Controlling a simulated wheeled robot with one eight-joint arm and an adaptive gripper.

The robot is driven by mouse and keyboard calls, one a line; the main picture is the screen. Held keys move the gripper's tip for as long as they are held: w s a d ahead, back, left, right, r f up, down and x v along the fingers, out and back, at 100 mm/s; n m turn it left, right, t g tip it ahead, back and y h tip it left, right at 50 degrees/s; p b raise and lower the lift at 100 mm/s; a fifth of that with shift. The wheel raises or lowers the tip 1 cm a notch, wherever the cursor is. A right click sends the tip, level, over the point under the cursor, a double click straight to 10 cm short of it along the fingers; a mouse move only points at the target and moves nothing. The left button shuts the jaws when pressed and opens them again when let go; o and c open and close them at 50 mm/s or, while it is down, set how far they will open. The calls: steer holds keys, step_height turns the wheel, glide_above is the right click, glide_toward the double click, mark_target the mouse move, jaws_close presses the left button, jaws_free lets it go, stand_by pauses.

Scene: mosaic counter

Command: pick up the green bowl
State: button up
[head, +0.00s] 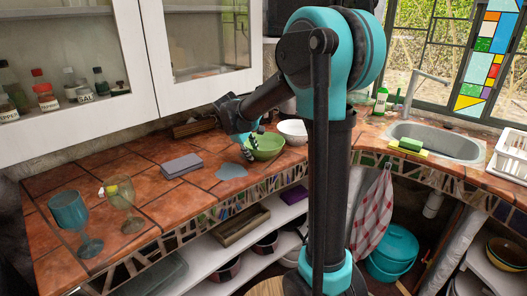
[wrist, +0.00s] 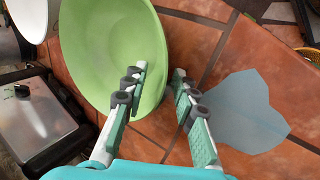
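The green bowl (head: 269,146) stands on the tiled counter (head: 203,183), in front of a white bowl. In the wrist view the green bowl (wrist: 108,38) fills the upper left. My gripper (wrist: 160,74) is open, with one finger over the inside of the bowl and the other outside its right rim. A gap shows between the fingers and I see no grip on the rim. In the head view my gripper (head: 250,148) is at the bowl's left side, pointing down. I cannot tell whether a finger touches the bowl.
A white bowl (head: 293,131) is close behind the green one. A flat pale blue patch (head: 231,171) lies in front, near the counter edge. Wall cabinets (head: 205,40) hang above; a sink (head: 440,143) is right.

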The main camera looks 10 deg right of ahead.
jaws_close()
steer(key=shift+r, duration=0.1)
stand_by(0.5)
